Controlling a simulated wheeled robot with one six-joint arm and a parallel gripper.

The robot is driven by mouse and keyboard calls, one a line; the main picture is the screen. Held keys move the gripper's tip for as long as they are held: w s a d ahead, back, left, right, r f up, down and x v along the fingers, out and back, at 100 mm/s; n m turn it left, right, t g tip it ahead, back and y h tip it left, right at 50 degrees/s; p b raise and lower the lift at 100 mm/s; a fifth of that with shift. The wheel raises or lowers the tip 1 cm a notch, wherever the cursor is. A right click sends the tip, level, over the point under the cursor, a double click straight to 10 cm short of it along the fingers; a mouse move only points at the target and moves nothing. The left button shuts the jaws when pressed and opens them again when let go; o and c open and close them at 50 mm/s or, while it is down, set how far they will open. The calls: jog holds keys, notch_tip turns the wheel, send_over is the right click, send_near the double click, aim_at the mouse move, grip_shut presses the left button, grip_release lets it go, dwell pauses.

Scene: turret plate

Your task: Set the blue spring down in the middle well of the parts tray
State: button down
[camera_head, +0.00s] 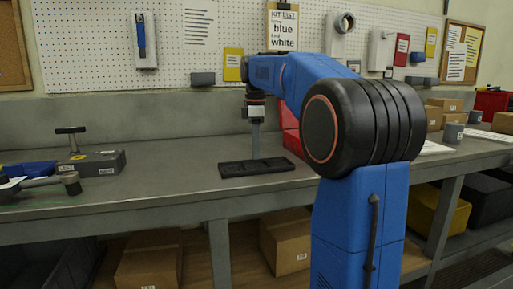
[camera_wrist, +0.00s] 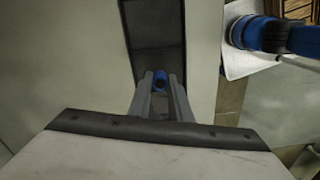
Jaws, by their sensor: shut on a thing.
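The black parts tray (camera_head: 232,171) lies on the grey workbench, and it also shows as a long dark strip in the wrist view (camera_wrist: 129,22). My gripper (camera_head: 256,156) points straight down at the tray. In the wrist view its two grey fingers are shut on the blue spring (camera_wrist: 160,78), seen end-on between the fingertips. The spring is over the tray's nearer part, past a divider. I cannot tell whether it touches the well floor. In the head view the spring is too small or hidden to make out.
A red bin (camera_head: 292,130) stands behind the tray, partly hidden by my arm. A dark box (camera_head: 95,163) and a mallet (camera_head: 70,183) lie on the left of the bench. The bench between them and the tray is clear.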

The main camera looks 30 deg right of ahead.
jog(key=shift+f, duration=1.6)
dwell(1.9)
jog(key=c, duration=1.5)
grip_release()
jog(key=shift+c, duration=0.2)
notch_tip(320, 180, up, 18)
jog(key=shift+f, duration=0.2)
jog(key=s+a+f+m+t, duration=0.2)
jog(key=s+a+f+m, duration=0.4)
jog(key=s+a+f, duration=0.6)
jog(key=s+a+f+m+t, duration=0.1)
jog(key=s+a+f+m, duration=0.1)
jog(key=s+f, duration=0.7)
jog(key=s+a+f+m+t, duration=0.1)
jog(key=s+f+m, duration=0.2)
jog(key=s+f, duration=0.6)
notch_tip(320, 180, down, 9)
jog(key=shift+s+a+r+m+t, duration=0.15)
jog(key=shift+a+m+t, duration=0.2)
jog(key=shift+m+t, duration=0.05)
